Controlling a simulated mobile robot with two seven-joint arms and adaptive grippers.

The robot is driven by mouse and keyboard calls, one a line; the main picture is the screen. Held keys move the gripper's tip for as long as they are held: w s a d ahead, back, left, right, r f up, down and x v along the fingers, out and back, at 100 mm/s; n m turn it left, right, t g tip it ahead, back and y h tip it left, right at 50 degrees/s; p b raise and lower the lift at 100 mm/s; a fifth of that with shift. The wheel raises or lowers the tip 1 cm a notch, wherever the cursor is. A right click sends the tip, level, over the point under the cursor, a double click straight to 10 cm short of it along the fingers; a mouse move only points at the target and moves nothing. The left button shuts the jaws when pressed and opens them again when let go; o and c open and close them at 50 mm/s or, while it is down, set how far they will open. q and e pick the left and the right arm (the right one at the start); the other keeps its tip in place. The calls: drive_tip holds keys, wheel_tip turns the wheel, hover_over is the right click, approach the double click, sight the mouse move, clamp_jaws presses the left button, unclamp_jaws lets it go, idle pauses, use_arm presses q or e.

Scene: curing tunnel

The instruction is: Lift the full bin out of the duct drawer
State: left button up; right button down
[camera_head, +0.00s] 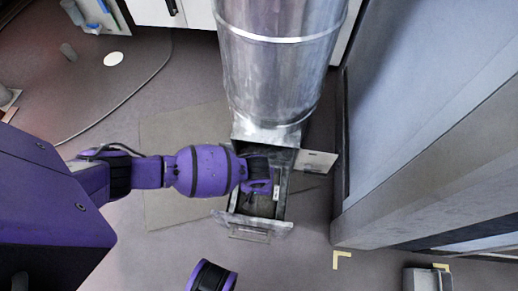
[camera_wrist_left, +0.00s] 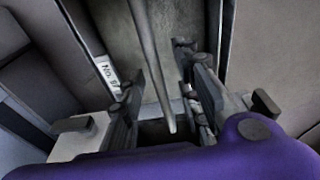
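The duct drawer (camera_head: 284,207) is pulled out at the foot of the large metal duct (camera_head: 275,75). A grey-green surface (camera_head: 263,208) shows inside it; I cannot tell bin from contents. My left arm comes in from the left, and its gripper (camera_head: 262,187) is low over the drawer. In the left wrist view, the left gripper (camera_wrist_left: 172,85) has its fingers apart, with a thin grey rod (camera_wrist_left: 150,60) running between them. The rod may be the bin's handle; I see no clear grip on it. My right gripper is not in view.
A grey cabinet-like wall (camera_head: 420,120) stands close on the right. A small pale plate (camera_head: 316,160) is beside the drawer. A white label (camera_wrist_left: 106,72) shows at the left in the wrist view. Floor in front of the drawer is mostly clear.

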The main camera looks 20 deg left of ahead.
use_arm(q)
clamp_jaws()
drive_tip(key=shift+r, duration=0.15)
idle(0.4)
